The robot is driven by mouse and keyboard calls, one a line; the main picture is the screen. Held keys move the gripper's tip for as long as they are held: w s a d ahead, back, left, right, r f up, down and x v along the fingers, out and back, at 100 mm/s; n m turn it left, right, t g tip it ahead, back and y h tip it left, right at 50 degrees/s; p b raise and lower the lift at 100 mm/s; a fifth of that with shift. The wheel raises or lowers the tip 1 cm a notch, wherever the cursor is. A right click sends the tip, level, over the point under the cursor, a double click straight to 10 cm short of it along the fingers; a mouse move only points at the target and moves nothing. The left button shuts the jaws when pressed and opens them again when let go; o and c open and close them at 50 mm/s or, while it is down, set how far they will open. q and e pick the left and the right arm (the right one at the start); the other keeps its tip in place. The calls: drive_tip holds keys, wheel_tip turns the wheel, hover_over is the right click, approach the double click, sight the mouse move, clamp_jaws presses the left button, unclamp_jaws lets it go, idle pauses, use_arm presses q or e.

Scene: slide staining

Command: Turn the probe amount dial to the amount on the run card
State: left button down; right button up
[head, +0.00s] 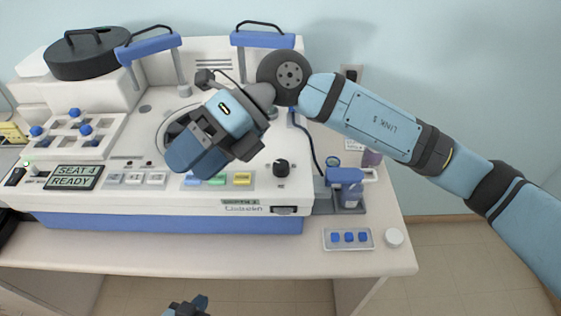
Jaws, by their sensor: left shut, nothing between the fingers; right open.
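A black dial (281,167) sits on the right part of the machine's sloped front panel, beside the coloured buttons. Its setting is too small to read. My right gripper (198,160) is open and empty, in front of the machine to the left of the dial and apart from it. It hides part of the round opening and some of the panel behind it. My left gripper (188,306) is shut and empty at the bottom edge, below the table's front edge. I cannot make out a run card for certain.
The white machine (180,205) fills most of the table. A lit display (73,177) reads "SEAT 4 READY".

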drive_tip(key=w+d+f+t+h, duration=0.2)
drive_tip(key=w+d+t+h, duration=0.2)
drive_tip(key=w+h, duration=0.1)
drive_tip(key=m+t+h, duration=0.1)
drive_tip(key=t+h, duration=0.2)
drive_tip(key=h, duration=0.3)
approach(281, 164)
drive_tip(key=f+p, duration=0.1)
drive_tip(key=f, duration=0.3)
drive_tip(key=f+p, duration=0.1)
drive_tip(key=f, duration=0.4)
drive_tip(key=shift+d+f, duration=0.2)
drive_tip(key=shift+f, duration=0.05)
drive_tip(key=shift+c, duration=0.3)
